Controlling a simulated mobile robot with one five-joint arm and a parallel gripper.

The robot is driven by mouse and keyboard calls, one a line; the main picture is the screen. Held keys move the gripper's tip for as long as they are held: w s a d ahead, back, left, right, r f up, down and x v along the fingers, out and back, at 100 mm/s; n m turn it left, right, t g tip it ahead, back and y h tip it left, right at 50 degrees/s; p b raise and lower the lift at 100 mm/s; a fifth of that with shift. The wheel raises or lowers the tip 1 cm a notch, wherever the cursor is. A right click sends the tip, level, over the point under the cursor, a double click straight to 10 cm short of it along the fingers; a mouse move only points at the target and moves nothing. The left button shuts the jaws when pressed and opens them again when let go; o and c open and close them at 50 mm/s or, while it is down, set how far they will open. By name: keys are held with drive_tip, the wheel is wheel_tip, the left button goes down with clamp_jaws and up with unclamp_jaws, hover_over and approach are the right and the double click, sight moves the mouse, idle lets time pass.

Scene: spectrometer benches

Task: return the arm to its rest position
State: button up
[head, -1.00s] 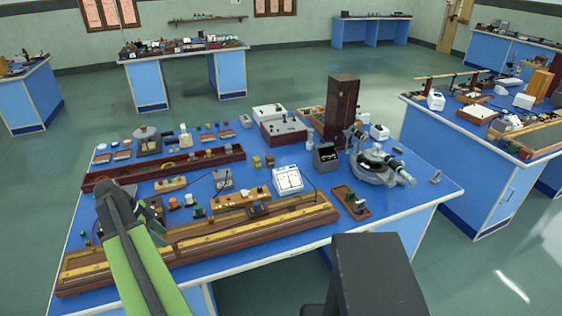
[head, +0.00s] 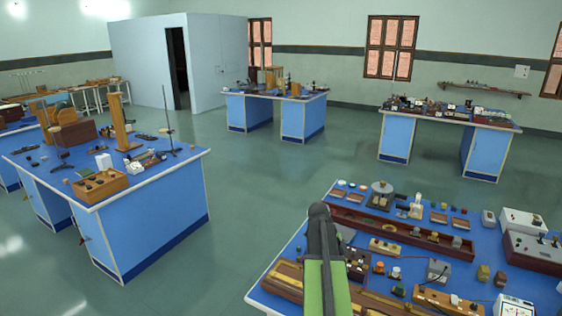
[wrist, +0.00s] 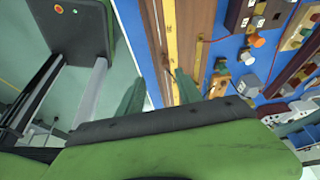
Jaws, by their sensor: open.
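My arm, green with a dark end (head: 322,255), reaches forward over the left edge of the near blue bench (head: 262,294) in the head view. My gripper (wrist: 159,84) is in the wrist view, its two dark green fingers apart with nothing between them. The fingers point toward the long wooden rail (wrist: 182,40) and the bench edge, above them. The fingertips are not clear in the head view, hidden by the arm's dark end.
The near bench holds a long wooden tray (head: 400,230), a white meter (head: 515,305) and several small parts. Another crowded blue bench (head: 150,215) stands at left, with open green floor (head: 235,215) between. Two more benches stand farther back.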

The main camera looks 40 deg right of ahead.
drive_tip(key=w+a+f+n+t+b, duration=0.1)
drive_tip(key=w+a+n, duration=0.1)
drive_tip(key=w+a, duration=0.45)
drive_tip(key=w+a+f+n+b, duration=0.1)
drive_tip(key=w+a+f+n, duration=0.2)
drive_tip(key=a, duration=0.7)
drive_tip(key=w+a+n+t+b, duration=0.1)
drive_tip(key=w+a+n, duration=0.1)
drive_tip(key=w+a, duration=0.55)
drive_tip(key=s+a+f+n+t+y, duration=0.1)
drive_tip(key=a+f+n+t+y, duration=0.1)
drive_tip(key=a+n, duration=2.2)
drive_tip(key=shift+s+a+b, duration=0.15)
drive_tip(key=shift+s+b, duration=0.1)
drive_tip(key=shift+b, duration=0.2)
drive_tip(key=shift+f, duration=0.1)
drive_tip(key=shift+c, duration=0.6)
